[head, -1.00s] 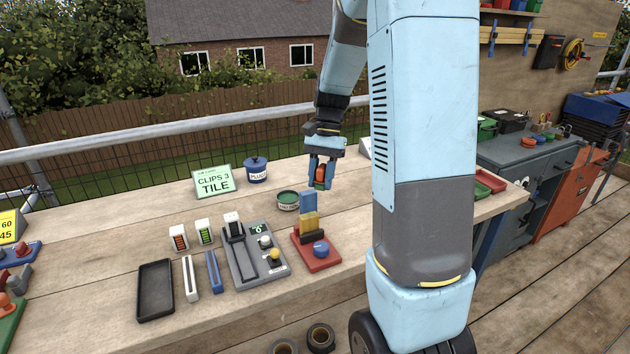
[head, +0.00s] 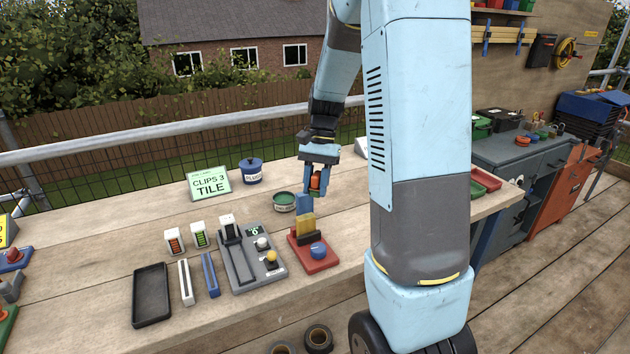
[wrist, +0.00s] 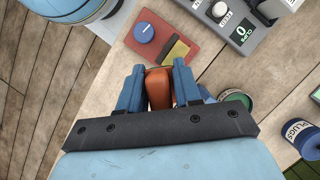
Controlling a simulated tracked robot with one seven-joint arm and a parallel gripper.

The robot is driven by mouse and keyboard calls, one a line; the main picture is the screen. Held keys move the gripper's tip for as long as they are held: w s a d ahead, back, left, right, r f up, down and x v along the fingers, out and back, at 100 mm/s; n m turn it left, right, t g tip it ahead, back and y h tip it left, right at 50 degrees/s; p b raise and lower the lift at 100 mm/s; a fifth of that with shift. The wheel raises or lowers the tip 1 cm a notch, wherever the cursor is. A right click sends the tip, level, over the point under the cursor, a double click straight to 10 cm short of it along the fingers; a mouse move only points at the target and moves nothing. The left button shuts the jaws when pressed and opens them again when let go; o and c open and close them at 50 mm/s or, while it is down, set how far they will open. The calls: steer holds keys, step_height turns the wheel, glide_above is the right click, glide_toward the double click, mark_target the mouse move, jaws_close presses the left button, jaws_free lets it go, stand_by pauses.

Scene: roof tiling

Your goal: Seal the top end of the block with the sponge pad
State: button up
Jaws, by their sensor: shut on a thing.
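My gripper (head: 317,186) is shut on an orange-red piece, which I take to be the sponge pad (wrist: 158,88). The pad sits between the two blue fingers in the wrist view. Its working face is hard to make out. My gripper hangs just above and behind the red clamp base (head: 318,262). I cannot tell which is the block. The pad appears apart from both. In the wrist view the yellow piece (wrist: 178,50) lies beyond the fingers.
A green-topped tin (head: 284,199) stands left of my gripper, with a blue plugs pot (head: 251,172) behind. A grey counter unit (head: 250,260) stands left of the clamp. A blue knob (head: 318,250) rises from the clamp base. A black tray (head: 151,295) lies farther left.

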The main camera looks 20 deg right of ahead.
mark_target(316, 196)
steer(key=f, duration=0.6)
steer(key=shift+a+f, duration=0.1)
steer(key=shift+a, duration=0.1)
steer(key=shift+a+r, duration=0.25)
steer(key=shift+a, duration=0.1)
steer(key=a, duration=0.3)
steer(key=shift+s+a+f, duration=0.1)
steer(key=shift+s+f, duration=0.05)
steer(key=shift+f, duration=0.15)
steer(key=d+r, duration=0.1)
steer(key=d, duration=0.2)
steer(key=d+r, duration=0.1)
steer(key=shift+d+r, duration=0.15)
steer(key=shift+r, duration=2.85)
